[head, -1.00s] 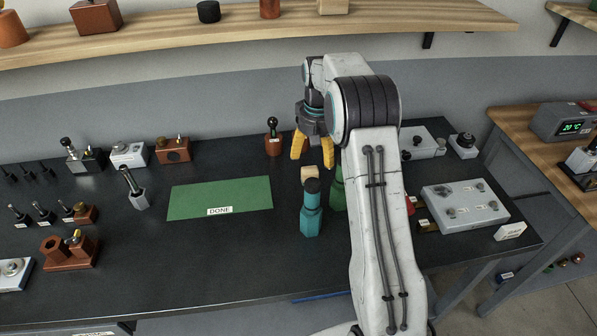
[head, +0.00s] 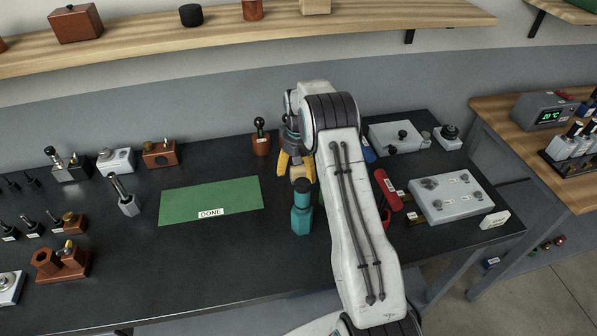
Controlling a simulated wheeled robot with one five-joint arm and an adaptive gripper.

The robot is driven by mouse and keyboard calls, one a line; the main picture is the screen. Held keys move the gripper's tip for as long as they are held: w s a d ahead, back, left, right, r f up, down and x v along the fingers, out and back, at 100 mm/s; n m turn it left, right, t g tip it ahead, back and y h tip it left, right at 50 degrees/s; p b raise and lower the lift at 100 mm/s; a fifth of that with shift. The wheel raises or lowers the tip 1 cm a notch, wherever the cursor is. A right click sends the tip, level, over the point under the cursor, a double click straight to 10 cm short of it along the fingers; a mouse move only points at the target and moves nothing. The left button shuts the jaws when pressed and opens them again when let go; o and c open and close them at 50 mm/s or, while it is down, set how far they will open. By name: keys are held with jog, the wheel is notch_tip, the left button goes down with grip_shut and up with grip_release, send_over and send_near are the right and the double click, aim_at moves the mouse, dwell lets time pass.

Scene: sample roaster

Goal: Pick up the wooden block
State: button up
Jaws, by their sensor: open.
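A small pale wooden block (head: 297,172) shows on the black table, behind a teal bottle-like piece (head: 302,213) that hides its lower part. My gripper (head: 296,170) points down with its yellow fingers open, one on each side of the block in the picture. I cannot tell whether the fingers touch it. My arm covers part of the table to the right of the gripper.
A green DONE mat (head: 211,201) lies left of the block. A brown piece with a black knob (head: 261,140) stands just behind left. A red cylinder (head: 386,190) and a grey panel (head: 450,197) lie to the right.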

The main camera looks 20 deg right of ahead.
jog(key=shift+f, duration=0.75)
jog(key=shift+c, duration=0.2)
jog(key=c, duration=1.4)
